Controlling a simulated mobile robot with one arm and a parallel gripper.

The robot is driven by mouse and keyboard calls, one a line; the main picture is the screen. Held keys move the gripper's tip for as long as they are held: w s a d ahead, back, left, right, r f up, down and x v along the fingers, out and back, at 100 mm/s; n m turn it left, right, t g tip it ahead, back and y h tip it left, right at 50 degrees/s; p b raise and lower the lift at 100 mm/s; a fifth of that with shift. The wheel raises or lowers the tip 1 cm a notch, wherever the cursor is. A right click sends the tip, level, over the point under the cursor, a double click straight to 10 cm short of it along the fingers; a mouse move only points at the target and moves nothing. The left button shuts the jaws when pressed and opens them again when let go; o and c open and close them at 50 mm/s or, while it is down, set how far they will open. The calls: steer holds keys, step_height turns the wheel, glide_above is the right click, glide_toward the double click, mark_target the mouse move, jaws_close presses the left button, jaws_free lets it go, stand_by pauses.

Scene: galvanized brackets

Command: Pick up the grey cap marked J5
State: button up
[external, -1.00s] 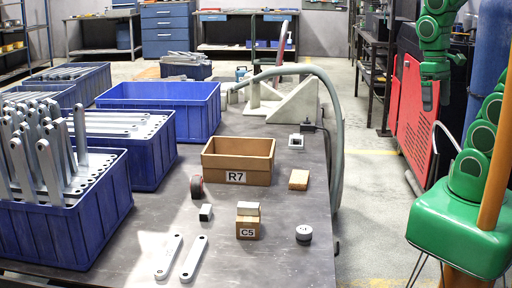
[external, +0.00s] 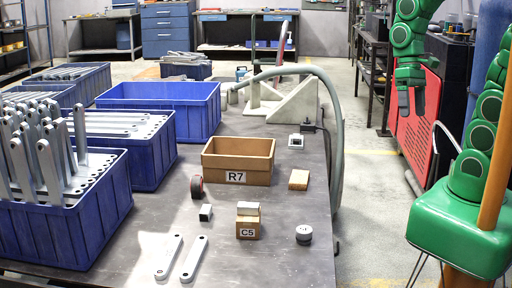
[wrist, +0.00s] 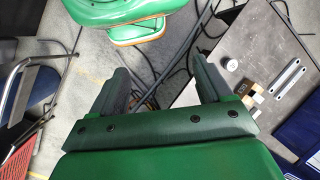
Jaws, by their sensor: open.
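A round grey cap (external: 303,234) stands on the dark workbench (external: 290,264) near its right edge, right of the box marked C5. Its marking is not legible. It also shows in the wrist view (wrist: 232,65), small, beyond and right of the right finger. My gripper (external: 411,102) is open and empty, raised over the floor to the right of the bench and well apart from the cap.
Near the cap are a small box marked C5 (external: 247,231) with a pale block on top, a wooden block (external: 299,180) and a larger box marked R7 (external: 237,178). Two metal bars (external: 194,258) lie at front. Blue crates (external: 75,235) fill the left. A hose runs along the bench's right edge.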

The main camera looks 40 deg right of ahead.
mark_target(304, 229)
steer(key=w+a+f+m+g+y, duration=0.2)
steer(key=w+a+f+m+y, duration=0.15)
steer(key=w+a+f, duration=0.5)
steer(key=w+a+f+m+g+y, duration=0.25)
steer(key=w+a+f+y, duration=0.2)
steer(key=a+f, duration=0.7)
steer(key=a+f+m, duration=0.1)
steer(key=f, duration=0.2)
steer(key=w+a+f+m+y, duration=0.1)
steer(key=f+m, duration=0.1)
steer(key=f, duration=0.2)
steer(key=w+a+f+m, duration=0.1)
steer(key=f, duration=0.3)
steer(key=shift+a+t+y, duration=0.2)
steer(key=shift+t+y, duration=0.05)
steer(key=shift+y, duration=0.05)
steer(key=shift+m, duration=0.3)
steer(key=shift+x, duration=3.9)
steer(key=shift+r, duration=0.1)
steer(key=c, duration=1.1)
